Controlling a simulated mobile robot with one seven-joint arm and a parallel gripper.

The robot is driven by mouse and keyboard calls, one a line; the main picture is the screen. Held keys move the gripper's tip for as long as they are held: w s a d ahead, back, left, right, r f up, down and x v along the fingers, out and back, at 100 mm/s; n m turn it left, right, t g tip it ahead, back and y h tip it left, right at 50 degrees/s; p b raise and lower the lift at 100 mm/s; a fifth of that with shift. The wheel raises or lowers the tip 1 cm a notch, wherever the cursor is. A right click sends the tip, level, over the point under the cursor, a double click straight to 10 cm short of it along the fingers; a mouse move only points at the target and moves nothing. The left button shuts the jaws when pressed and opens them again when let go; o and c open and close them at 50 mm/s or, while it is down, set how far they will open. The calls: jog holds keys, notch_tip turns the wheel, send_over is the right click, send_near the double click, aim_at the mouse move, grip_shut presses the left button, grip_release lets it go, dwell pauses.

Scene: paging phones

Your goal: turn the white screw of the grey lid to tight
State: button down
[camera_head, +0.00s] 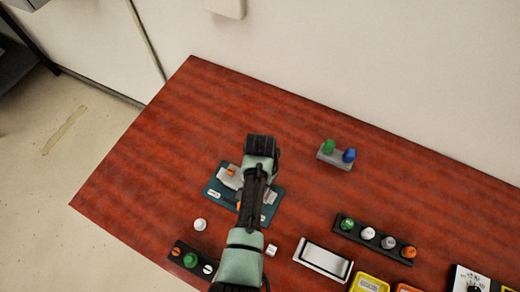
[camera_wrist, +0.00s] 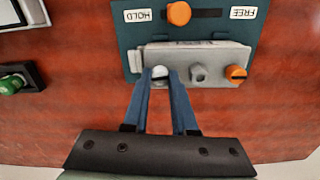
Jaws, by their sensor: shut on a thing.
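The grey lid (camera_wrist: 215,54) lies on a teal board (camera_wrist: 133,34), which also shows in the head view (camera_head: 212,192), partly behind my arm. The white screw (camera_wrist: 160,72) is at the left end of the lid's front face in the wrist view, with a dark slot across its head. My gripper (camera_wrist: 161,78) has its two blue fingers on either side of that screw, shut on it. An orange screw (camera_wrist: 236,73) is at the lid's right end, and a bare grey socket (camera_wrist: 198,73) lies between. My fingertips are hidden in the head view.
An orange knob (camera_wrist: 179,14) sits in a slot between HOLD and FREE labels. A loose white piece (camera_head: 200,224) and dark racks with coloured pieces (camera_head: 378,240) lie nearby. A grey stand (camera_head: 333,158) holds green and blue knobs. The table's left part is clear.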

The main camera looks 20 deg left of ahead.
jog(key=shift+m, duration=0.9)
jog(key=c, duration=0.7)
grip_release()
jog(key=shift+r, duration=0.15)
notch_tip(320, 180, up, 13)
jog(key=shift+f+b, duration=0.1)
jog(key=shift+b, duration=0.6)
